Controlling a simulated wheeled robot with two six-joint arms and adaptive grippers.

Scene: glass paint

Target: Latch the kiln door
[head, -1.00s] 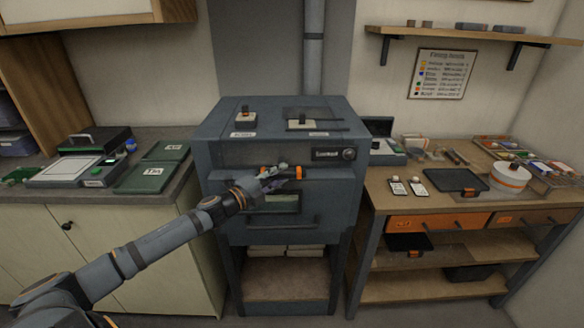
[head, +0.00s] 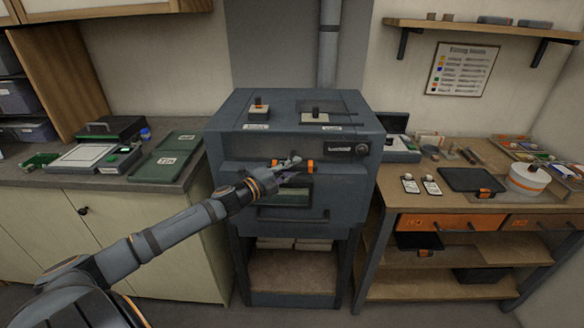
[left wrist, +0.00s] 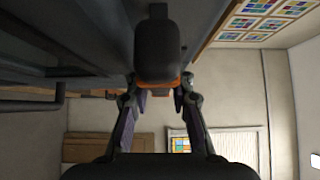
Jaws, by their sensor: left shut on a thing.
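The grey kiln (head: 222,140) stands in the middle of the head view. Its door (head: 318,195), with a small window and a bar handle (head: 295,215) below it, looks shut against the body. My left gripper (head: 290,170) is at the upper front of the door, by the latch, whose orange part (head: 308,165) shows just right of the fingers. In the left wrist view, a dark rounded latch lever (left wrist: 157,45) with an orange collar stands between the fingertips of my left gripper (left wrist: 158,92), which is shut on it. The fingers hide part of the latch. My right gripper is not in view.
A counter (head: 60,180) with green boards is at left. Two small switches (head: 258,110) sit on the kiln top.

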